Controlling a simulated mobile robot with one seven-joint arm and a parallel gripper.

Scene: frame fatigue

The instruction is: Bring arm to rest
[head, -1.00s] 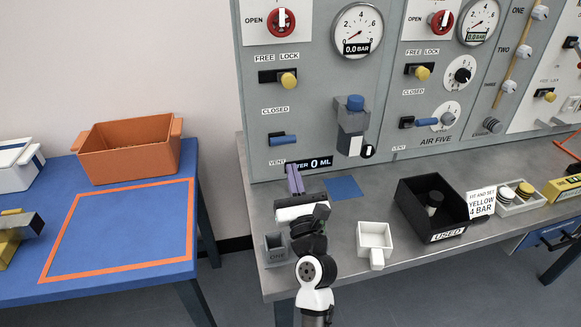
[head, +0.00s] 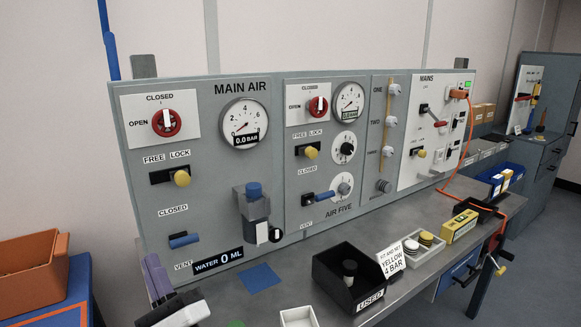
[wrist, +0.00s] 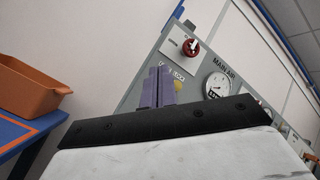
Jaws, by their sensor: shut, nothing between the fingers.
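My gripper (head: 157,279) shows at the lower left of the head view, in front of the left end of the grey panel (head: 210,92). Its purple fingers point up and are shut with nothing between them. In the wrist view the fingers (wrist: 158,88) stand together against the panel's left edge. My arm below the gripper is cut off by the bottom of the head view. The fingers look apart from the panel, but the exact gap cannot be told.
A blue lever (head: 184,240) is close right of my gripper. An orange bin (head: 30,275) stands on the blue table at left. The grey bench holds a black USED tray (head: 322,281), a white box (head: 298,317) and a yellow box (head: 459,226). An orange hose (head: 474,135) hangs at right.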

